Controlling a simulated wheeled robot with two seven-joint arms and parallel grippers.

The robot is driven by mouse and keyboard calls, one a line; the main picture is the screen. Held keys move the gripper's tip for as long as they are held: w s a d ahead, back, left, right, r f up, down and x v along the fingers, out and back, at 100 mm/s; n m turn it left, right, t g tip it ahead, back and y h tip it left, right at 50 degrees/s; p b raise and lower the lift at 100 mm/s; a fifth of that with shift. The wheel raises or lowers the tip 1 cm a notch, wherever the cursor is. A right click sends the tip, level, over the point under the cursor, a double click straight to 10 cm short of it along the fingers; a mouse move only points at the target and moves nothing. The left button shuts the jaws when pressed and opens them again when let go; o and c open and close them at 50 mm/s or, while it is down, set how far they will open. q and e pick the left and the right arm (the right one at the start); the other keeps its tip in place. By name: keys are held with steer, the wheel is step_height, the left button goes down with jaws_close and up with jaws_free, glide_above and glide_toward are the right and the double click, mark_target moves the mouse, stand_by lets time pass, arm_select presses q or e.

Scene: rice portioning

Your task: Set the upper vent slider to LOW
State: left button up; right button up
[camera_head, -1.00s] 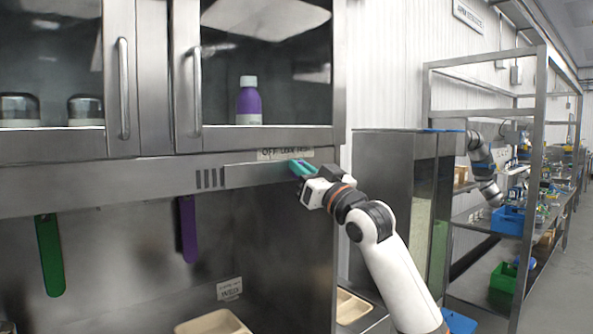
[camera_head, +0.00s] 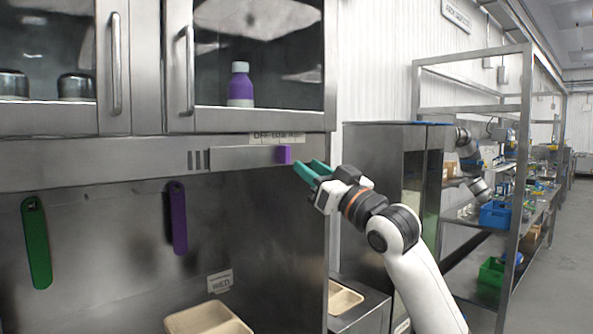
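The upper vent slider is a flat metal plate (camera_head: 235,158) on the rail below the cabinet doors, with a purple knob (camera_head: 284,154) at its right end. The knob sits below the OFF/LOW/HIGH label (camera_head: 277,138), right of OFF, around LOW; the small lettering is blurred, so I cannot tell its exact alignment. My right gripper (camera_head: 306,171) has teal fingers, slightly parted and empty, just right of and a little below the knob, apart from it. My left gripper is not in view.
Dark vent slots (camera_head: 197,160) show left of the plate. A green strip (camera_head: 37,243) and a purple strip (camera_head: 177,218) hang on the back panel below. A purple bottle (camera_head: 241,86) stands behind the glass. Tan trays (camera_head: 207,319) lie low down.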

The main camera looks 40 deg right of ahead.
steer(key=b+v, duration=0.1)
steer(key=v, duration=0.3)
steer(key=shift+s+f, duration=0.2)
steer(key=shift+s, duration=0.15)
